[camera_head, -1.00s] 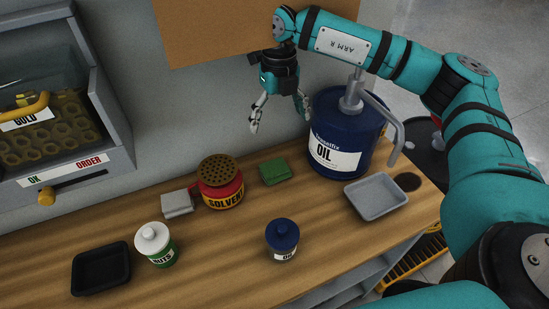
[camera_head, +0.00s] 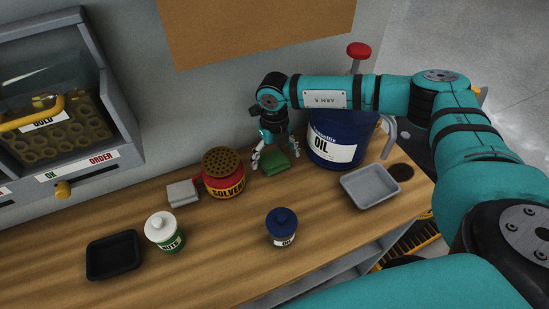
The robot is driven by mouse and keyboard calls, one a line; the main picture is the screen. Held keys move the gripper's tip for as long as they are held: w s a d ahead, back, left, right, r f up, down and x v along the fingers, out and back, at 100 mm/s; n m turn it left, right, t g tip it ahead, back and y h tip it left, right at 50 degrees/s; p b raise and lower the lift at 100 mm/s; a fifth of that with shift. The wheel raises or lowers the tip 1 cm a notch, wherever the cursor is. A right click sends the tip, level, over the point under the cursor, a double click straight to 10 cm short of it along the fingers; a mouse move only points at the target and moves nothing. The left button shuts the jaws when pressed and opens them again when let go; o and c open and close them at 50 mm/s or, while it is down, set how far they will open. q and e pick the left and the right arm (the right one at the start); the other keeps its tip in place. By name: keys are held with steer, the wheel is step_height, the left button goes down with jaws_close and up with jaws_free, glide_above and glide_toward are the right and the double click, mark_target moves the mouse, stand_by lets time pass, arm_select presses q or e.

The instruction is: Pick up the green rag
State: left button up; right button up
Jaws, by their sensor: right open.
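The green rag (camera_head: 276,163) lies folded on the wooden bench, between the red solvent can and the blue oil drum. My right gripper (camera_head: 275,158) is open, fingers pointing down at the rag, one finger to its left and one over its right back part. Whether the fingers touch the rag I cannot tell. The gripper and wrist hide part of the rag's back edge. My left gripper is not in view.
The red solvent can (camera_head: 224,178) stands close left of the rag, with a grey folded rag (camera_head: 183,193) beyond it. The blue oil drum (camera_head: 338,142) stands close right. A grey tray (camera_head: 370,187), small blue oil can (camera_head: 282,228), white-green can (camera_head: 165,233) and black tray (camera_head: 114,256) sit further forward.

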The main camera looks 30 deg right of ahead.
mark_target(275, 159)
steer(key=shift+f, duration=0.6)
steer(key=c, duration=1.2)
steer(key=shift+r, duration=0.1)
steer(key=shift+c, duration=0.2)
steer(key=shift+s+r, duration=0.1)
steer(key=shift+r+b, duration=0.35)
steer(key=shift+b, duration=0.15)
step_height(275, 159, up, 11)
steer(key=b, duration=0.2)
steer(key=s+a+b, duration=0.1)
steer(key=s+b, duration=0.4)
steer(key=s, duration=1.4)
steer(key=shift+s+f, duration=0.25)
steer(key=shift+s, duration=0.15)
